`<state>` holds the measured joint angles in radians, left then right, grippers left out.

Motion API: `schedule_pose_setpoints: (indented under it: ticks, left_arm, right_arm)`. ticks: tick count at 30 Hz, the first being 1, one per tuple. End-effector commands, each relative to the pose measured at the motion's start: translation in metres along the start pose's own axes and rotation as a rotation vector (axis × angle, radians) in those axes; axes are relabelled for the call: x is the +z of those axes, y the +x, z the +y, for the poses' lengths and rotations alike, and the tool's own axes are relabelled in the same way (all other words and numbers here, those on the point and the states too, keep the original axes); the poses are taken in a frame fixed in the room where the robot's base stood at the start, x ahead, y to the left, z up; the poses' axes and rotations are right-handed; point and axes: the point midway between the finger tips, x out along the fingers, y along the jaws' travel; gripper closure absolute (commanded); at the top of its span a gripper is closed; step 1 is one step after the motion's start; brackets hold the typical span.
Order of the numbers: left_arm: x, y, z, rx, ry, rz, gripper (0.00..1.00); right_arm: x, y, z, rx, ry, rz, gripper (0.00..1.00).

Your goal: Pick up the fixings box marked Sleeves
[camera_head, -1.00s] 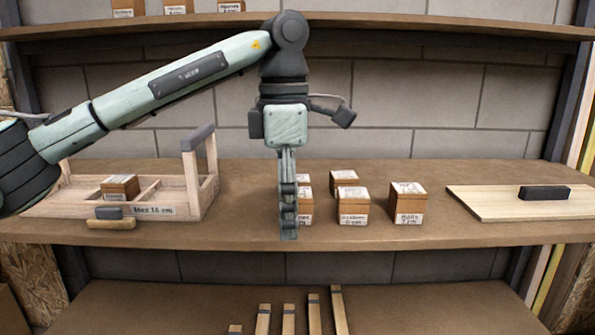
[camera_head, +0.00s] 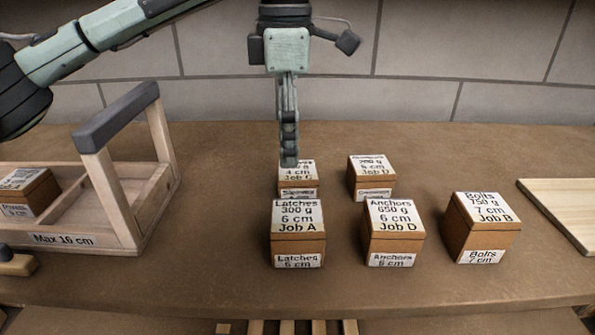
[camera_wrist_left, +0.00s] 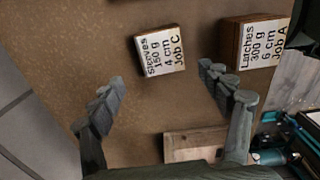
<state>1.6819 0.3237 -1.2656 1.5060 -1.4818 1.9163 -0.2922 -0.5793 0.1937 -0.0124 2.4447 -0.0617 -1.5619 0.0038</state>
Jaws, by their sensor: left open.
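The Sleeves box (camera_wrist_left: 160,52) is a small brown box with a white top label reading Sleeves, 150 g, 4 cm, Job C. In the head view the Sleeves box (camera_head: 298,187) stands behind the Latches box, its top partly hidden by my gripper. My left gripper (camera_head: 288,162) points down over it, seen edge-on there. In the left wrist view my left gripper (camera_wrist_left: 166,92) is open and empty, its fingers spread wide. The Sleeves box shows beyond the fingertips, roughly between their lines and apart from both. My right gripper is not in view.
The Latches box (camera_head: 298,245) stands close in front, the Anchors box (camera_head: 393,245) beside it. Another Job D box (camera_head: 371,187) stands behind Anchors; the Bolts box (camera_head: 480,240) is farther right. A wooden carrier (camera_head: 150,205) marked Max 16 cm stands left, a pale board (camera_head: 565,210) right.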

Motion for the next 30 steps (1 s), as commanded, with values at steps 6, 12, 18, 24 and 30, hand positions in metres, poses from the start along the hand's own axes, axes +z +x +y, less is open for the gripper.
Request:
schedule_pose_setpoints:
  ticks: [6,12,18,24,30]
  left_arm:
    - [0.003,0.020,-0.002,-0.001,0.000,0.001,0.22]
    - [0.007,0.050,-0.005,-0.002,-0.001,0.001,0.22]
    - [0.007,0.061,-0.004,0.000,-0.002,-0.001,0.22]
    - [0.007,0.060,-0.004,0.000,-0.001,0.000,0.34]
    - [0.007,0.060,-0.004,0.000,-0.001,0.000,0.58]
  right_arm:
    - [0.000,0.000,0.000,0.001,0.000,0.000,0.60]
    - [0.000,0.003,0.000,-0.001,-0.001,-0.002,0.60]
    - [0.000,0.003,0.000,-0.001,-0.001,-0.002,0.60]
    - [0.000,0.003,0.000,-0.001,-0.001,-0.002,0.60]
    - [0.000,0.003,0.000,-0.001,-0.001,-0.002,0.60]
